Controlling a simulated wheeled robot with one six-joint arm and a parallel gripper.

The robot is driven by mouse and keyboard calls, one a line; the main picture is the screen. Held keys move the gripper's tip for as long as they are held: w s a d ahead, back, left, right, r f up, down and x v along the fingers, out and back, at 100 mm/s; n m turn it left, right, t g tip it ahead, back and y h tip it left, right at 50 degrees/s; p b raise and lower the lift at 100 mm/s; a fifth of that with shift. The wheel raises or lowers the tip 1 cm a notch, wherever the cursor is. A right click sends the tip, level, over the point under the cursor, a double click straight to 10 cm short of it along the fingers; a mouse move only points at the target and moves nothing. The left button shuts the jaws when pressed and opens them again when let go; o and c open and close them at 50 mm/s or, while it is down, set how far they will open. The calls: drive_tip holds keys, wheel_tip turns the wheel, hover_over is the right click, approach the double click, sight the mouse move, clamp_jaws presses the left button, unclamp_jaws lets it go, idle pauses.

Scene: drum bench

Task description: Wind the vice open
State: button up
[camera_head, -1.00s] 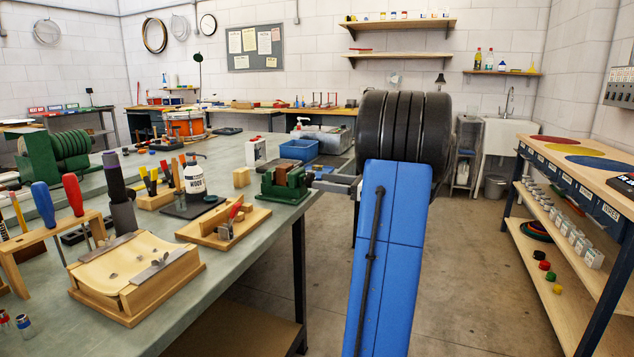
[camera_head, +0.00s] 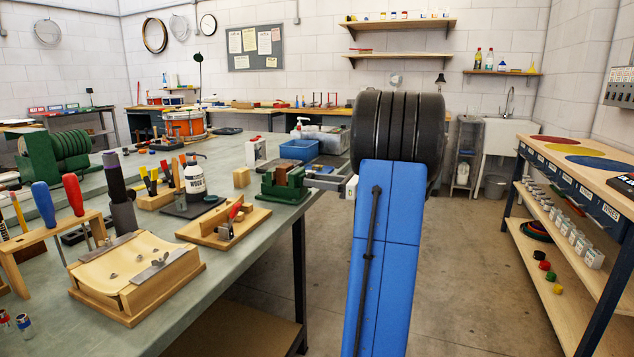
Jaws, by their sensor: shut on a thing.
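The green vice (camera_head: 284,190) stands at the right edge of the bench, with a brown block-like part (camera_head: 296,177) between or at its jaws. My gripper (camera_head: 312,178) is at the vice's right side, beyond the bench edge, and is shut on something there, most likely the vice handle. The handle itself is too small and covered to make out. My blue arm link and black joint stand to the right and hide part of the gripper's wrist. How wide the vice jaws stand apart cannot be told.
A wooden jig with a red-handled tool (camera_head: 226,224) lies left of the vice. A glue bottle (camera_head: 195,175), a small wooden block (camera_head: 241,177) and a blue bin (camera_head: 299,149) are nearby. The floor (camera_head: 460,260) right of the bench is clear up to the shelved table (camera_head: 590,170).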

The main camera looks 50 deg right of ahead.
drive_tip(key=n, duration=2.9)
drive_tip(key=shift+a+f+n, duration=0.1)
drive_tip(key=shift+f+n, duration=0.15)
drive_tip(key=shift+n, duration=0.05)
idle(0.4)
drive_tip(key=o, duration=1)
drive_tip(key=shift+o, duration=0.2)
